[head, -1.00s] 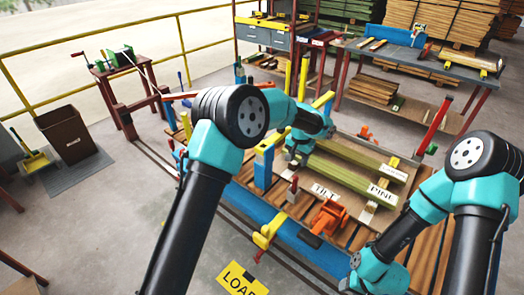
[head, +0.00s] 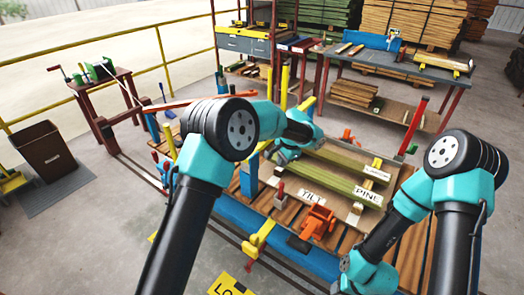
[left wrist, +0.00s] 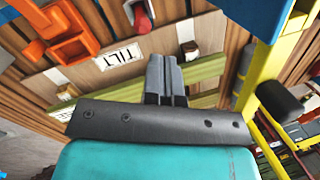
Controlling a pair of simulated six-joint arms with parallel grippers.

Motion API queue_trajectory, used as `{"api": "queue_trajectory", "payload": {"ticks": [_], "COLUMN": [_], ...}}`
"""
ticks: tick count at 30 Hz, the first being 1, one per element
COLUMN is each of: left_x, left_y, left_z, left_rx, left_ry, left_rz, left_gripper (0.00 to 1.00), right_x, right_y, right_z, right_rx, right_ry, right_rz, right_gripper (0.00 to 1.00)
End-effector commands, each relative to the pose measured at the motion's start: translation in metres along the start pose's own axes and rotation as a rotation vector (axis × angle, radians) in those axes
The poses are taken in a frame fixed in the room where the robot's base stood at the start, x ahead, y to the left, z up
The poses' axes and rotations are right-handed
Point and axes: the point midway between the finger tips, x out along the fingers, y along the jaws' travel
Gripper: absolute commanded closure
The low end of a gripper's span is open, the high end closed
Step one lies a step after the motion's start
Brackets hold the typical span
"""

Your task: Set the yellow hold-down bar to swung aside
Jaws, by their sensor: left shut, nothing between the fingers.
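The yellow hold-down bar (head: 308,103) runs from the yellow-topped blue post (head: 248,180) towards the back, over the bench. My left arm hides its middle in the head view. In the left wrist view a yellow bar (left wrist: 262,62), apparently the same one, slants down the right side, beside a black grip (left wrist: 281,102). My left gripper (left wrist: 166,68) is shut and empty, left of this bar and apart from it in the picture, over the green timber (left wrist: 205,75). In the head view its fingertips are hidden behind the wrist. My right arm reaches down at the right; its gripper does not show.
Timbers with a PINE label (head: 367,195) lie on the slatted bench. A TILT label (head: 312,178) and an orange clamp (head: 318,222) are at the front, near a yellow bracket (head: 258,240). A red post (head: 413,125) stands at the back right. A brown bin (head: 42,148) stands left.

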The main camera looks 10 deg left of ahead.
Motion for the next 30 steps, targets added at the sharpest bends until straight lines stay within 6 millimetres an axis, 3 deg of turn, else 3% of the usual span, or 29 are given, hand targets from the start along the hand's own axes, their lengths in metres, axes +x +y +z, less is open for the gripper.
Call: {"api": "queue_trajectory", "payload": {"ticks": [9, 15, 21, 30], "left_x": [-0.025, -0.046, -0.058, -0.06], "left_y": [-0.012, -0.018, -0.019, -0.02], "left_z": [-0.01, -0.02, -0.025, -0.026], "left_rx": [0.605, 0.921, 1.071, 1.088], "left_ry": [-0.222, -0.392, -0.491, -0.501], "left_rz": [-0.228, -0.332, -0.375, -0.379], "left_gripper": [1.0, 1.0, 1.0, 1.0], "right_x": [0.0, 0.0, 0.0, 0.0], "right_y": [0.0, 0.0, 0.0, 0.0], "right_z": [0.0, 0.0, 0.0, 0.0], "right_rx": [0.0, 0.0, 0.0, 0.0], "right_ry": [0.0, 0.0, 0.0, 0.0], "right_rz": [0.0, 0.0, 0.0, 0.0], "right_gripper": [0.52, 0.52, 0.52, 0.52]}}
